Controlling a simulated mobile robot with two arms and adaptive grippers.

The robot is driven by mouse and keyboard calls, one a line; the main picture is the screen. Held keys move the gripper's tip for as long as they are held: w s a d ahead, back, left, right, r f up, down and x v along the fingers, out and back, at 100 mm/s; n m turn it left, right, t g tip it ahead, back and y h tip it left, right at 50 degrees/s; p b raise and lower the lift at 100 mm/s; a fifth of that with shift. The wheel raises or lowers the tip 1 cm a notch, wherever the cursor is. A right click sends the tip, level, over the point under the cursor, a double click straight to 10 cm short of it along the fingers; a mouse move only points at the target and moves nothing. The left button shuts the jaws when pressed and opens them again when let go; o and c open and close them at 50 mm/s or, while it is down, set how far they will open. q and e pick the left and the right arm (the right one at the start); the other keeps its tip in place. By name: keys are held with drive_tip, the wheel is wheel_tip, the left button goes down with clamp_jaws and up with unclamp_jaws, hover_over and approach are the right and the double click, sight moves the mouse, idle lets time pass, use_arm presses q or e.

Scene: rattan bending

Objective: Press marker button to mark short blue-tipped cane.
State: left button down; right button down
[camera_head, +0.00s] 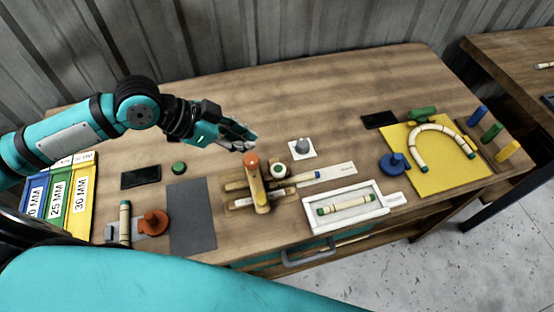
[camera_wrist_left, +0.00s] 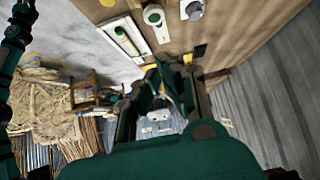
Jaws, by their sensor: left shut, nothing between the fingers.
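My left gripper (camera_head: 248,141) is shut and empty, above the table behind the wooden jig. It also shows in the wrist view (camera_wrist_left: 165,88). A green button (camera_head: 179,168) sits to the left. I cannot tell from labels which is the marker button. My right gripper is not in view.
A white tray (camera_head: 384,211) holding a green-tipped cane stands at front right. A yellow board (camera_head: 460,176) with a bent cane is at far right. A grey mat (camera_head: 192,222), orange clamp (camera_head: 153,222) and colored length bins (camera_head: 80,195) are left. The table behind is clear.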

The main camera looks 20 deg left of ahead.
use_arm(q)
drive_tip(key=p, duration=0.3)
hover_over(277, 170)
drive_tip(key=f, duration=0.6)
drive_tip(key=shift+s+a+f, duration=0.1)
drive_tip(key=shift+s+a, duration=0.1)
drive_tip(key=f, duration=0.3)
drive_tip(key=shift+w+d+f+p, duration=0.2)
drive_tip(key=shift+f+p, duration=0.15)
drive_tip(key=shift+p, duration=0.05)
drive_tip(key=shift+f, duration=0.6)
